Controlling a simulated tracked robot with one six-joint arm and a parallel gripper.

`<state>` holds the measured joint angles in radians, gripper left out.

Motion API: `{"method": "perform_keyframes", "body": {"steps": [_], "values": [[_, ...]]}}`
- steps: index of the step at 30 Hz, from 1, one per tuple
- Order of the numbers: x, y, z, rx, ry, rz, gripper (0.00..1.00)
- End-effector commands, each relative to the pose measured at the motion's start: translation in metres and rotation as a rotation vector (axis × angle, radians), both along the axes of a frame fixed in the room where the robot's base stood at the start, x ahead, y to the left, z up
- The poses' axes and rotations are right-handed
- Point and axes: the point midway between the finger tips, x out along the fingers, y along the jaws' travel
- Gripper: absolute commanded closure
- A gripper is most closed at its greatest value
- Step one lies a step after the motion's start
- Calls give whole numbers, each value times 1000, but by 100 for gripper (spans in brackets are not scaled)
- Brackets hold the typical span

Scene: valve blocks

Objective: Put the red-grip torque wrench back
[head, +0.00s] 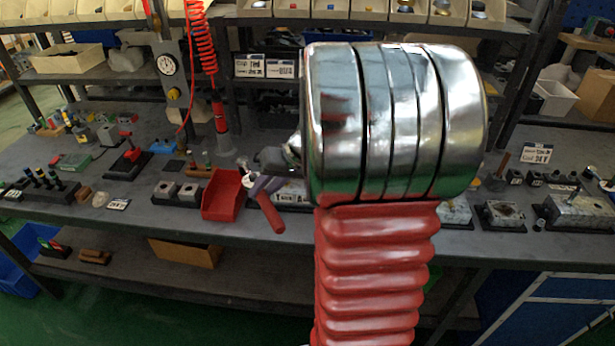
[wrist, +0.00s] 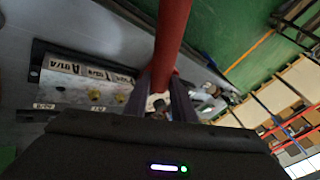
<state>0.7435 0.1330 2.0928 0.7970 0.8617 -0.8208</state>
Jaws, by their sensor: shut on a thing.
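My gripper (head: 264,184) is above the middle of the bench in the head view, partly hidden by my arm. It is shut on the red-grip torque wrench (head: 271,214), whose red grip slants down and to the right from the fingers. In the wrist view the red grip (wrist: 173,35) runs up from between the two dark fingers (wrist: 163,98). The wrench's other end is mostly hidden by the fingers there. A metal valve block (wrist: 85,78) with printed labels lies left of the grip in the wrist view. I cannot tell which holder belongs to the wrench.
A red bin (head: 222,196) stands left of my gripper. A red tool (head: 219,118) hangs on a coiled hose behind it. Small fixtures and blocks line the grey bench (head: 60,213) on both sides. A lower shelf holds a cardboard box (head: 187,253). My arm hides the bench's middle right.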

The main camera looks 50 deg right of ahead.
Motion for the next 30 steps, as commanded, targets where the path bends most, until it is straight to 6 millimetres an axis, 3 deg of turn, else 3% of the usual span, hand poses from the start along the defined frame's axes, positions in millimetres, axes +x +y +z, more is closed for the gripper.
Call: {"method": "perform_keyframes", "body": {"steps": [9, 21, 25, 30], "values": [[56, 87, -29, 1, -1, 225, 100], [96, 201, -65, -1, -1, 478, 100], [99, 222, -72, -2, 0, 522, 100], [101, 228, -74, -3, -2, 536, 100]]}}
